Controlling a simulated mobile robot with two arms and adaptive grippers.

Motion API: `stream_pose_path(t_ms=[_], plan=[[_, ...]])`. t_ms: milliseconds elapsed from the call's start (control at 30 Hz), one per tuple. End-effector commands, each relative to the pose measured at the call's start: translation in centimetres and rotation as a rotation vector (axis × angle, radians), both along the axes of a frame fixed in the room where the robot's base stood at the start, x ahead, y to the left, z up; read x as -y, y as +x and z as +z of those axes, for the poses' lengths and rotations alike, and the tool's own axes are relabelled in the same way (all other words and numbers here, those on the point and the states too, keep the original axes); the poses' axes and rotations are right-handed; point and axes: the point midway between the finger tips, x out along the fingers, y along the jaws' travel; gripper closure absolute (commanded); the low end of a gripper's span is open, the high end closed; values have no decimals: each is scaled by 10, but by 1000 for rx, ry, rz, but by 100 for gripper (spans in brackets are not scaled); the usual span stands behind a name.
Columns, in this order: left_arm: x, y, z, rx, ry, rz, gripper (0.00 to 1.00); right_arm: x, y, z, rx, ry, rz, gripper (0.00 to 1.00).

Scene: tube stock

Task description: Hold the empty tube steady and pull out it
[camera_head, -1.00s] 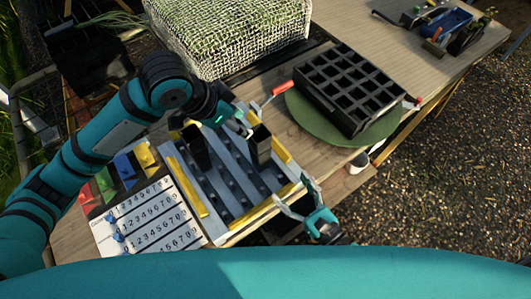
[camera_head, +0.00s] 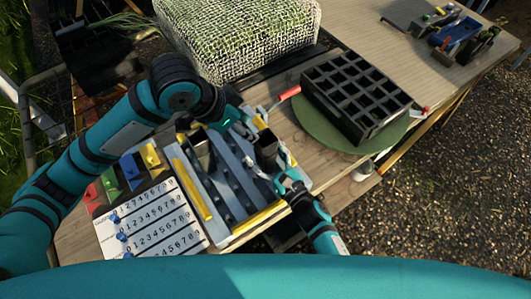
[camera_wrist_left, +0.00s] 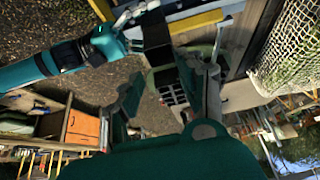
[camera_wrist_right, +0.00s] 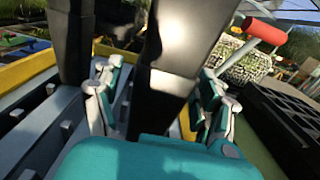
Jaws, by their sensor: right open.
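Two dark square tubes stand in the grey-blue rail rack (camera_head: 225,185): a left tube (camera_head: 201,150) and a right tube (camera_head: 266,152). My left gripper (camera_head: 250,124) is above the rack, close to the right tube's top. In the left wrist view its fingers (camera_wrist_left: 170,95) are apart, with a dark tube (camera_wrist_left: 157,38) beyond them. My right gripper (camera_head: 274,177) is low at the rack's right side, beside the right tube. In the right wrist view its fingers (camera_wrist_right: 160,105) are open on either side of a dark tube (camera_wrist_right: 170,75). Whether they touch it is unclear.
A black grid tray (camera_head: 355,95) sits on a round green mat (camera_head: 318,128) at right. A red-handled tool (camera_head: 289,93) lies between mat and rack. A number sheet (camera_head: 155,220) and coloured cards (camera_head: 130,165) are left of the rack. A net-covered block (camera_head: 240,40) stands behind.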

Motion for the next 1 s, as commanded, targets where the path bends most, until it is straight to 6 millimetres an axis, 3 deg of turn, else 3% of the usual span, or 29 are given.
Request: stream_pose_path(t_ms=[200, 600, 667, 933, 1000], plan=[[0, 0, 0, 0, 0, 0, 62, 0, 0, 0, -1, 1, 0, 28], [0, 0, 0, 0, 0, 0, 62, 0, 0, 0, -1, 1, -1, 80], [0, 0, 0, 0, 0, 0, 62, 0, 0, 0, -1, 1, -1, 84], [7, 5, 8, -42, 63, -2, 26, 0, 0, 0, -1, 1, -1, 84], [7, 5, 8, -55, 81, -3, 25, 0, 0, 0, -1, 1, -1, 84]])
